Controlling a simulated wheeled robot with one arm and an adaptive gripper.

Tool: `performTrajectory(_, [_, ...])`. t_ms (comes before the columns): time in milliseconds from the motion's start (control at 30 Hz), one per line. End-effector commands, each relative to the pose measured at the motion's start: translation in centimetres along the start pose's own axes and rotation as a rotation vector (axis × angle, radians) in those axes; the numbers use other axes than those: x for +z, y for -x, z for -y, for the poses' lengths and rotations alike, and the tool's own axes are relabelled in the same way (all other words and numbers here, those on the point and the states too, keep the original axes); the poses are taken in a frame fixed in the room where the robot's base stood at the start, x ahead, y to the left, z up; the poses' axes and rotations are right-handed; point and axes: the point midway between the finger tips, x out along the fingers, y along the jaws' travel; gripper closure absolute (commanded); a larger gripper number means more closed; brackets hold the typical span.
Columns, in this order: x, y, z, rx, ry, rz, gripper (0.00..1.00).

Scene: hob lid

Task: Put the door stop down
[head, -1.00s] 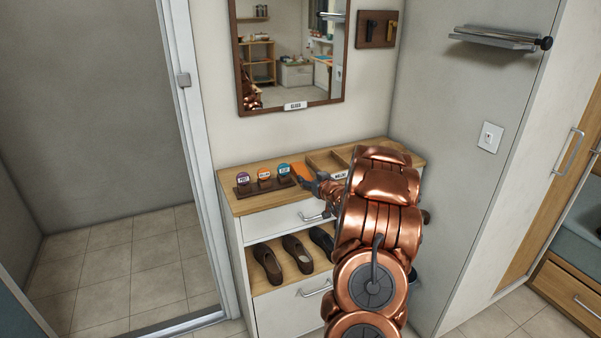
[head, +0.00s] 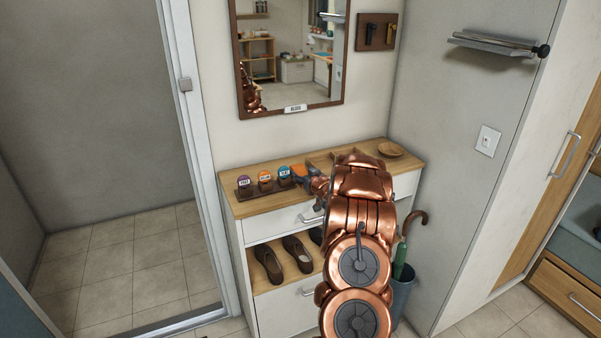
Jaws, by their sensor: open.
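An orange piece (head: 297,168), which looks like the door stop, shows at the tip of my gripper (head: 304,174), over the wooden top of the shoe cabinet (head: 245,206). My gripper is open, with its fingers small and partly merged with the orange piece in the picture. I cannot tell whether the fingers touch it or whether it rests fully on the top. My copper arm hides the middle right of the cabinet top and part of the front.
A dark rack with several round tags (head: 264,186) stands left of my gripper. A partly hidden compartment tray (head: 322,158) and a wooden bowl (head: 391,149) are behind and right. Shoes (head: 297,254) sit in the open shelf. An umbrella (head: 404,248) stands in a bin (head: 401,298).

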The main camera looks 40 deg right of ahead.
Motion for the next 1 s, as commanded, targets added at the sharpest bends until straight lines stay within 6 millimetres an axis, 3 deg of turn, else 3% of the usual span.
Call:
performTrajectory(133, [0.10, -1.05, 0.08, -0.001, -0.001, 0.003, 0.37])
performTrajectory(400, [0.20, -1.26, 0.08, -0.001, -0.001, 0.003, 0.37])
performTrajectory(933, [0.13, -1.24, 0.05, 0.000, -0.001, 0.002, 0.92])
performTrajectory(1000, [0.12, -1.24, 0.05, 0.000, -0.001, 0.002, 0.93])
